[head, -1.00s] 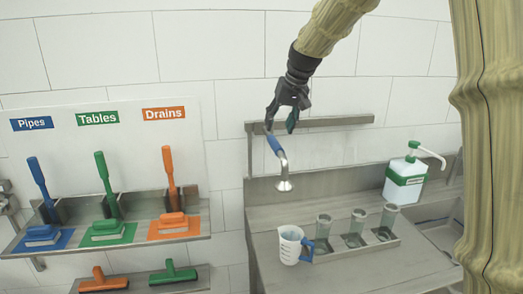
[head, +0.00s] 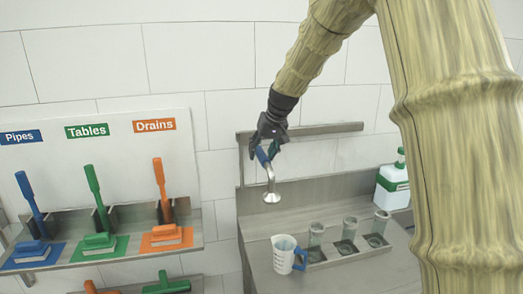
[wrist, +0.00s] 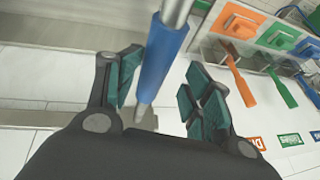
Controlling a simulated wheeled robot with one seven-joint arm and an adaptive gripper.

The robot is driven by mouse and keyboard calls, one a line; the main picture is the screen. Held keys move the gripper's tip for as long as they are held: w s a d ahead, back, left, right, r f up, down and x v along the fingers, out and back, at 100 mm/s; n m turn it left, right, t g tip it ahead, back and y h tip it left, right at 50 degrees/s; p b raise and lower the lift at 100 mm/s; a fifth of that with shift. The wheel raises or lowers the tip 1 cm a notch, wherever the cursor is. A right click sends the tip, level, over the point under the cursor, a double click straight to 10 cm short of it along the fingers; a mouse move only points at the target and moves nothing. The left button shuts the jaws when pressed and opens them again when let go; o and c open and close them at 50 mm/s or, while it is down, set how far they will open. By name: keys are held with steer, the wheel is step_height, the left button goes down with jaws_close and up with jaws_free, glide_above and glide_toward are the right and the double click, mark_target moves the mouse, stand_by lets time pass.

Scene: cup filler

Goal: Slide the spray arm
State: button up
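The spray arm hangs below the wall rail as a bent metal tube with a nozzle (head: 271,196) pointing down and a blue grip (head: 273,150). Its blue grip (wrist: 165,58) runs between my fingers in the wrist view. My gripper (head: 262,153) reaches down from above at the grip. In the wrist view my gripper (wrist: 160,92) has its green pads apart, one on each side of the grip. The left pad is close to the grip, and a gap shows on the right. Whether either pad touches is unclear.
Below are a steel counter (head: 335,277), a measuring jug (head: 284,253) with blue handle, and three cups (head: 348,232) in a tray. A white-and-green bottle (head: 392,185) stands right. A brush shelf (head: 140,251) is at left. The rail (head: 320,129) runs behind my gripper.

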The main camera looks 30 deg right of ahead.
steer(key=shift+x, duration=0.9)
steer(key=shift+d+r, duration=0.1)
steer(key=shift+w, duration=0.1)
jaws_close()
